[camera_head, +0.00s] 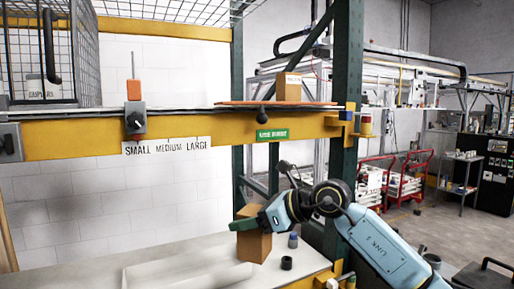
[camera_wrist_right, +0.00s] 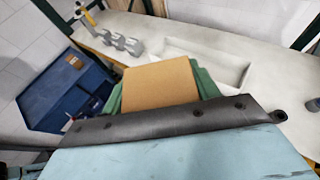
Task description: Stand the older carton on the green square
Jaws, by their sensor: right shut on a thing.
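My right gripper (camera_head: 252,222) is shut on a brown carton (camera_head: 258,248), low over the pale worktop. In the right wrist view the carton (camera_wrist_right: 160,82) sits between the green fingers (camera_wrist_right: 160,90), one on each side. I cannot tell whether its base touches the worktop. A second brown carton (camera_head: 288,88) with a pale label stands upright on an orange board on the upper shelf. Its label is too small to read, so I cannot tell which carton is older. I see no clear green square; a green sign (camera_head: 272,134) is on the yellow beam. My left gripper is not in view.
A whitish shallow tray (camera_head: 150,277) lies on the worktop. Small dark cylinders (camera_head: 286,263) stand right of the held carton. A dark green post (camera_head: 346,120) rises close to my right arm. A wire cage (camera_head: 88,55) stands at upper left. A blue bin (camera_wrist_right: 40,105) shows in the wrist view.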

